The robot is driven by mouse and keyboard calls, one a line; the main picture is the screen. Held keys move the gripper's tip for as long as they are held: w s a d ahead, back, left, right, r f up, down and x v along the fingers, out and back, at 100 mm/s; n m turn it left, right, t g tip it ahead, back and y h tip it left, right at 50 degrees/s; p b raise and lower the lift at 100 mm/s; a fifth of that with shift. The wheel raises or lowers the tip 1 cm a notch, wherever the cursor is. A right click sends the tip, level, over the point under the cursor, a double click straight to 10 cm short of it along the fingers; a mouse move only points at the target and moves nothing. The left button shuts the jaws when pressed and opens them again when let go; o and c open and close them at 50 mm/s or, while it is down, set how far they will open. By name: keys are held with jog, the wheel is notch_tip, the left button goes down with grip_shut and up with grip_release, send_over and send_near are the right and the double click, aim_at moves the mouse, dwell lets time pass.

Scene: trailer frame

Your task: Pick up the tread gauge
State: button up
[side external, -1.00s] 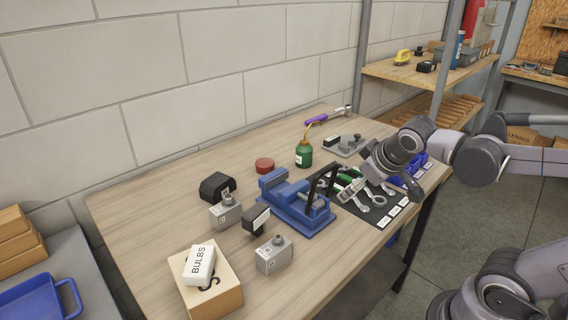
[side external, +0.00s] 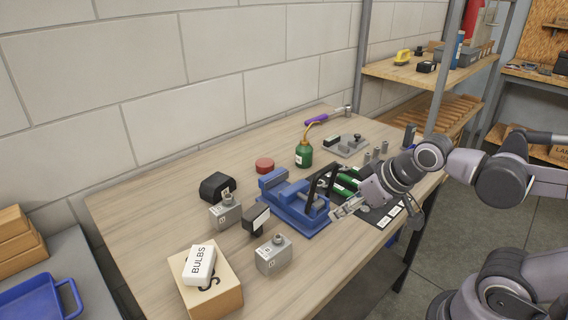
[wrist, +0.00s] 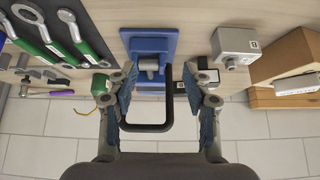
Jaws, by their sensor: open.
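No thing is clearly marked as the tread gauge. A small black upright piece with a white face (side external: 256,218) stands left of the blue vise (side external: 310,220) and may be it; I cannot tell. It also shows in the wrist view (wrist: 208,76), partly behind my right finger. My gripper (side external: 336,212) is open and empty above the vise's front right side. I cannot tell the height gap.
Grey metal blocks (side external: 273,255) and a cardboard box (side external: 213,290) topped by a BULBS pack (side external: 199,265) stand left. A red tin (side external: 264,165) and green oil can (side external: 304,155) stand behind the vise. Green-handled wrenches (wrist: 83,38) lie on a dark mat. The table's left back is clear.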

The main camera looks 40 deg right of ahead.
notch_tip(320, 180, up, 8)
jog(key=w+d+r+m+g+h, duration=0.1)
jog(key=w+d+r+m, duration=0.2)
jog(key=w+d, duration=0.35)
jog(key=w+d+r+m+g+h, duration=0.1)
jog(key=w+d+r+m, duration=0.25)
jog(key=d, duration=0.55)
jog(key=w+d+r+m+g+h, duration=0.1)
jog(key=w+d+r+m+h, duration=0.15)
jog(key=w+d, duration=0.4)
jog(key=m+g, duration=0.5)
jog(key=m, duration=0.5)
send_over(410, 134)
jog(key=w+a, duration=0.2)
notch_tip(410, 134, down, 9)
jog(key=x, duration=0.3)
jog(key=a+x, duration=0.1)
jog(key=x, duration=0.6)
jog(key=shift+a+f, duration=0.3)
jog(key=shift+f, duration=0.15)
jog(key=shift+a+x, duration=0.2)
jog(key=shift+x, duration=2.55)
grip_shut()
